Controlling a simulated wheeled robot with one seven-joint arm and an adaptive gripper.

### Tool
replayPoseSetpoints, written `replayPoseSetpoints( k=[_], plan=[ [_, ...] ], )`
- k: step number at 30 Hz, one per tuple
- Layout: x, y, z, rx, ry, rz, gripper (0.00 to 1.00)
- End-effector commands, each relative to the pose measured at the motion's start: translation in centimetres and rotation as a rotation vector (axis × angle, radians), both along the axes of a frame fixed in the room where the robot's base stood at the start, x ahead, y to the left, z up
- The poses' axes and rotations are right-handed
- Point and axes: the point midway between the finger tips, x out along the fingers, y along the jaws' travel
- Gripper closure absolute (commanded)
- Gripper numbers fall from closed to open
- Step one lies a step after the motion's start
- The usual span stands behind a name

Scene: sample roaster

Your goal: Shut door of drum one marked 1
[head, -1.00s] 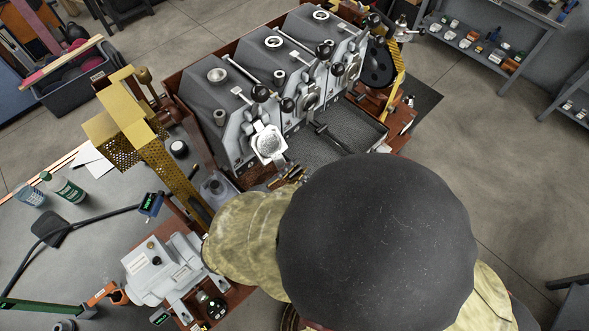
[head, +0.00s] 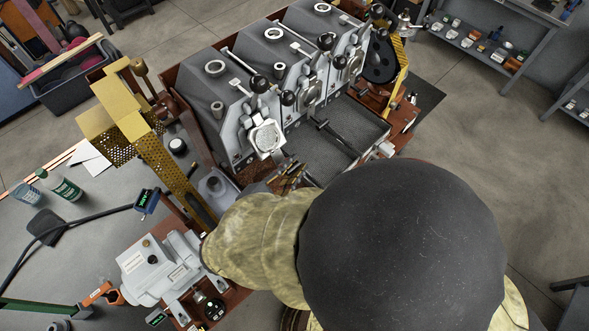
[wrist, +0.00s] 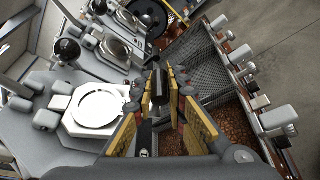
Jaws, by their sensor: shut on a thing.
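Drum one is the nearest, leftmost grey roaster drum (head: 212,103); its number is too small to read. Its pale, round-faced door (head: 266,138) sits at the lower front, tilted out from the body; the exact angle is unclear. It also shows as a bright disc (wrist: 97,107) left of my fingers in the wrist view. My gripper (head: 287,175) is just below and right of that door. In the wrist view my yellow-padded fingers (wrist: 162,100) are closed around a small dark handle-like part (wrist: 159,88). Where this part attaches is hidden.
Two similar drums stand behind, with black ball knobs (head: 260,84) sticking out. A mesh cooling tray (head: 345,140) lies right of my gripper, with brown beans (wrist: 205,105) in the wrist view. A perforated brass chute (head: 170,165) stands left. My head and arm hide the lower middle.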

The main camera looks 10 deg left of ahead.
Motion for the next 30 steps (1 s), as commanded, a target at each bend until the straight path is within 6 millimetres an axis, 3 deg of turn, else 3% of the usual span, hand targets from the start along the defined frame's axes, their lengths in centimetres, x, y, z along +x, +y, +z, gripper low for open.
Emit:
replayPoseSetpoints(
  k=[1,12,30],
  plan=[
    [0.2,0.2,-1.1,0.019,-0.016,0.001,1.0],
    [1.7,1.9,-3.9,0.196,-0.166,-0.001,1.0],
    [4.1,4.8,-5.8,0.423,-0.361,0.0,1.0]
  ],
)
